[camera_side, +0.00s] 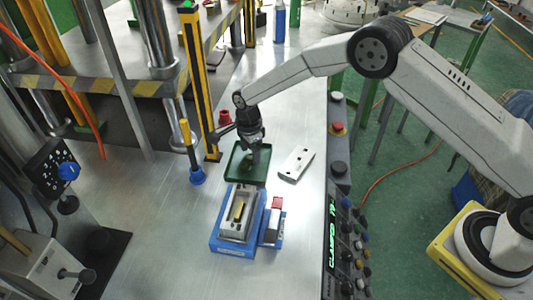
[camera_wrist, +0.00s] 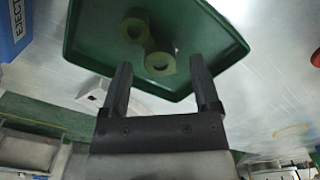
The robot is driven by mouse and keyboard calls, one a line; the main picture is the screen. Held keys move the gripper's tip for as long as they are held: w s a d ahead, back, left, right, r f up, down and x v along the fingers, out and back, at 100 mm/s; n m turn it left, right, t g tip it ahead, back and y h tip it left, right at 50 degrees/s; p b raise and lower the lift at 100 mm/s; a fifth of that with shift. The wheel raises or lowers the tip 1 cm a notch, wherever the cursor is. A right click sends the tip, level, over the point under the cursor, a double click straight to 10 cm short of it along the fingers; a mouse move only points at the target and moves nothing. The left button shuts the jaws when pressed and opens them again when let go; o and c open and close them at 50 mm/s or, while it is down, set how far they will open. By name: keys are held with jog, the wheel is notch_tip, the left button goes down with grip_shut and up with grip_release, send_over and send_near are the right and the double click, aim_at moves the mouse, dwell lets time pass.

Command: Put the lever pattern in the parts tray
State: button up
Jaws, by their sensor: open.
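The lever pattern (camera_wrist: 148,45), a pale olive piece with two round holed ends, shows inside the green parts tray (camera_wrist: 95,35) in the wrist view. It lies just beyond my fingertips, with its nearer ring between the lines of the fingers. My gripper (camera_wrist: 160,78) is open, with a finger to either side and clear space between the fingers and the pattern. In the side view my gripper (camera_side: 257,152) points down over the tray (camera_side: 236,160). The pattern cannot be made out there.
A blue fixture (camera_side: 231,248) holding a grey mould with a yellow bar (camera_side: 239,210) stands in front of the tray. A light metal plate (camera_side: 296,163) lies right of the tray. A yellow post (camera_side: 187,140) with a blue foot stands to the left.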

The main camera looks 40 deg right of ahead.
aim_at(251, 156)
notch_tip(251, 156, up, 11)
dwell(0.5)
jog(key=shift+r, duration=0.1)
dwell(0.4)
jog(key=s+d+n+t, duration=0.1)
jog(key=s+d+n, duration=0.3)
jog(key=s, duration=0.5)
jog(key=s+d+r+n, duration=0.1)
jog(key=s+d+n, duration=0.4)
jog(key=s+n, duration=0.3)
jog(key=s+d+r+n+t, duration=0.1)
jog(key=s+d+n, duration=0.4)
jog(key=s, duration=0.5)
jog(key=shift+n+t, duration=0.3)
jog(key=shift+n, duration=0.4)
